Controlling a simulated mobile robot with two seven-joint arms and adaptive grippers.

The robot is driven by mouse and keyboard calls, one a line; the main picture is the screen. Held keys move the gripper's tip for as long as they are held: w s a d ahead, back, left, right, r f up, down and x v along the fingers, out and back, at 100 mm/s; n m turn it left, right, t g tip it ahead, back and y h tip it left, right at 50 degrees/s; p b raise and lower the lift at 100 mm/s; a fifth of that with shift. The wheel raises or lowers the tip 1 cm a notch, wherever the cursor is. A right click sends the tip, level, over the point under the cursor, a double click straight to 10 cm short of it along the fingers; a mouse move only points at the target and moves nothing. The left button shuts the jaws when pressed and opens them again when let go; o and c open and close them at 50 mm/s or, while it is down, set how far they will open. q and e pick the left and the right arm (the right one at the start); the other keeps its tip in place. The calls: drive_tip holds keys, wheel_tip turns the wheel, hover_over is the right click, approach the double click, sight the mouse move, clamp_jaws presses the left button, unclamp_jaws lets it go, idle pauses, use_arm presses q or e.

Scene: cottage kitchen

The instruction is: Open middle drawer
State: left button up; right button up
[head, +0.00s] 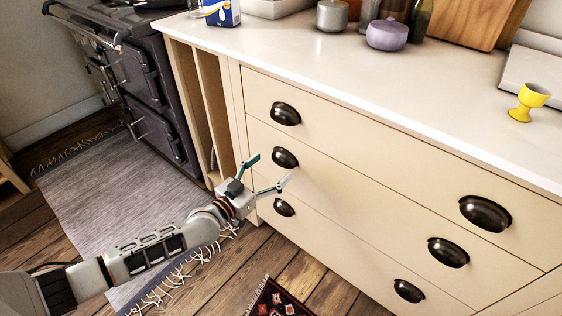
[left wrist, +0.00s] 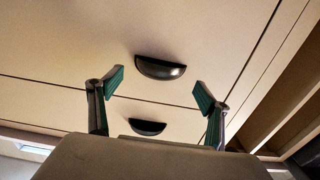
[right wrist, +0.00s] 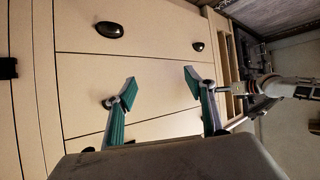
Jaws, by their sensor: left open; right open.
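The middle drawer (head: 360,199) is a cream front in a stack of drawers, closed flush, with a dark cup handle at its left (head: 284,158) and one at its right (head: 448,252). My left gripper (head: 268,172) is open and empty in front of the left handle. In the left wrist view that handle (left wrist: 160,68) shows just beyond and between the open fingertips, apart from them as far as I can tell. My right gripper (right wrist: 160,83) is open and empty, facing the drawer fronts; it is outside the head view.
The top drawer (head: 365,146) and bottom drawer (head: 345,245) are closed, with similar handles. The white counter (head: 300,55) above carries a yellow egg cup (head: 528,101) and a purple pot (head: 387,34). A dark stove (head: 150,85) and grey rug (head: 130,195) lie to the left.

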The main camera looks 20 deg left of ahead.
sight(278, 162)
use_arm(q)
drive_tip(key=x, duration=0.3)
drive_tip(key=shift+w+d+f+b, duration=0.1)
drive_tip(key=shift+w+f+b, duration=0.05)
drive_tip(key=shift+f+b, duration=0.25)
drive_tip(key=shift+w+d+r, duration=0.15)
drive_tip(key=shift+w+r, duration=0.1)
drive_tip(key=shift+w, duration=0.25)
drive_tip(key=c, duration=1.4)
drive_tip(key=shift+s, duration=0.1)
drive_tip(key=shift+c, duration=0.2)
